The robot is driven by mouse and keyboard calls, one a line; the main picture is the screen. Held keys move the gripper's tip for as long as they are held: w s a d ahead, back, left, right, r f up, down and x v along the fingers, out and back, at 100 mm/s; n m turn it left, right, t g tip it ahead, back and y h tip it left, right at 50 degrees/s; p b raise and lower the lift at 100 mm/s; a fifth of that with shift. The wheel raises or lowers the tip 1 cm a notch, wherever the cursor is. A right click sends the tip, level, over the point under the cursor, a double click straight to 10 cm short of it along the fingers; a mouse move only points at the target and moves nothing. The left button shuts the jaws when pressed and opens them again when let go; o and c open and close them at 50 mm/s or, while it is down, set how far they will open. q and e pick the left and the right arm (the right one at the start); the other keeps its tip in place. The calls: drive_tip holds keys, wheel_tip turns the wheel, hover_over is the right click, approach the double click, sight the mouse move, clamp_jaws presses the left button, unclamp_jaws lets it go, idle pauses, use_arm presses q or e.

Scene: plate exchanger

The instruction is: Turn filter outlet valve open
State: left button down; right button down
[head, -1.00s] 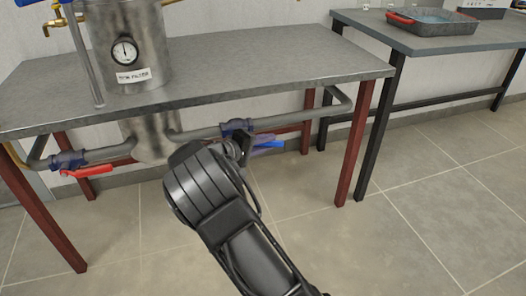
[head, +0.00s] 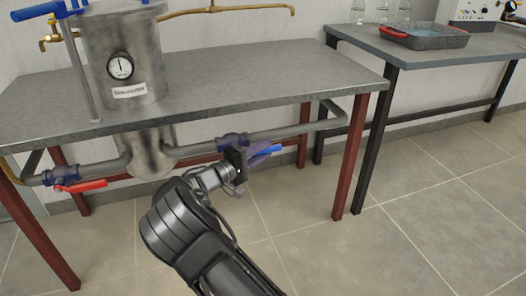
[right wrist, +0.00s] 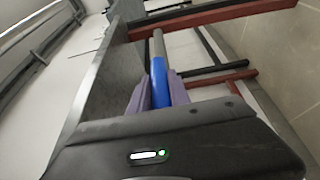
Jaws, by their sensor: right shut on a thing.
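A steel filter vessel (head: 125,55) with a round gauge and a label stands through the table, with a pipe running out on each side below. The right-hand pipe carries a valve (head: 233,139) with a blue lever handle (head: 269,149). My right gripper (head: 251,156) is at this handle, just under the table. In the right wrist view the blue handle (right wrist: 159,75) lies between the two purple fingers (right wrist: 160,93), which are shut on it. The gripper hides part of the valve and handle. The left-hand pipe carries another valve (head: 62,174) with a red lever (head: 82,186). My left gripper is out of view.
The grey table top (head: 260,85) and its red legs (head: 349,160) surround the pipes. A second table (head: 440,46) at the right holds a red-handled tray (head: 425,37) and glassware. The floor in front is clear.

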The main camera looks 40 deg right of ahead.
sight(258, 154)
drive_tip(key=c, duration=1.2)
unclamp_jaws()
drive_tip(key=shift+a+r, duration=0.1)
drive_tip(key=shift+a, duration=0.05)
drive_tip(key=a+p, duration=0.2)
drive_tip(key=a, duration=0.5)
drive_tip(key=shift+s+a, duration=0.25)
